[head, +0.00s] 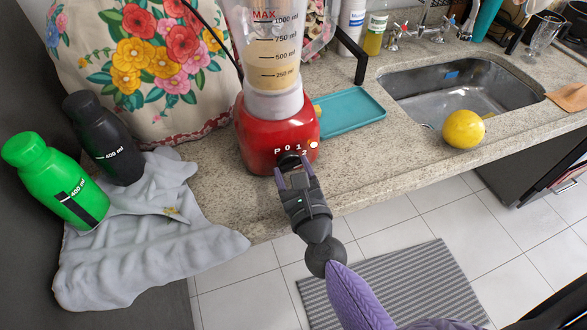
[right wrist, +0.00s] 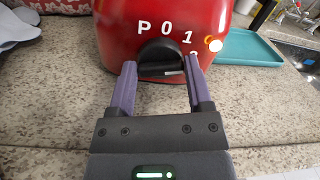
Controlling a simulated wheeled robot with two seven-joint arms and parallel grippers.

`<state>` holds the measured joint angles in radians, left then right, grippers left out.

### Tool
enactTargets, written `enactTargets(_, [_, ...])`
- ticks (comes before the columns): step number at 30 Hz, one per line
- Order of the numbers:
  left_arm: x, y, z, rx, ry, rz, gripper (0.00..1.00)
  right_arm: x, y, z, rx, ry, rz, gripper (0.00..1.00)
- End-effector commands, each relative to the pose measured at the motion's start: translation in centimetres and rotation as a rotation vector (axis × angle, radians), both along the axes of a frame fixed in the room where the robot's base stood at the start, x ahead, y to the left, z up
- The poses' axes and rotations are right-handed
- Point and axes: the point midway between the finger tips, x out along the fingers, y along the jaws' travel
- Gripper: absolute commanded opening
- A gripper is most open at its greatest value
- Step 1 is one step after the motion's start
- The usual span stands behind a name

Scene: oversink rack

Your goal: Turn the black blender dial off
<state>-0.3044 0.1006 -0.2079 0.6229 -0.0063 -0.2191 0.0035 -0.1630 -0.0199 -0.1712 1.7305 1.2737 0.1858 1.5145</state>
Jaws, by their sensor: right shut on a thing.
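The red blender (head: 258,135) stands on the counter near its front edge, its clear jug holding a beige content. Its black dial (head: 288,160) is on the front, below the white marks P, 0, 1 and 2. The dial also shows in the right wrist view (right wrist: 160,50). An orange-white light (right wrist: 214,44) glows beside the marks. My right gripper (head: 293,170) has its two purple fingers on either side of the dial and is shut on it. The fingers partly hide the dial and the 2, so I cannot tell its exact setting. My left gripper is not in view.
A teal tray (head: 350,112) lies right of the blender, then the sink (head: 450,88) with a yellow fruit (head: 463,129) at its front edge. Left are a grey cloth (head: 150,255), a black bottle (head: 103,140) and a green bottle (head: 55,180). A flowered bag stands behind.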

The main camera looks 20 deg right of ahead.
Motion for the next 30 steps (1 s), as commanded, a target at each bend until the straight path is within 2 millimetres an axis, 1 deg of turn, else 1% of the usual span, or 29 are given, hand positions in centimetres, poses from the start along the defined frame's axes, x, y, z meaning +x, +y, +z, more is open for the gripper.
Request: enactTargets(30, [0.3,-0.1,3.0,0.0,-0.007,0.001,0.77,0.0,0.3,-0.2,-0.936,0.014,0.001,0.06])
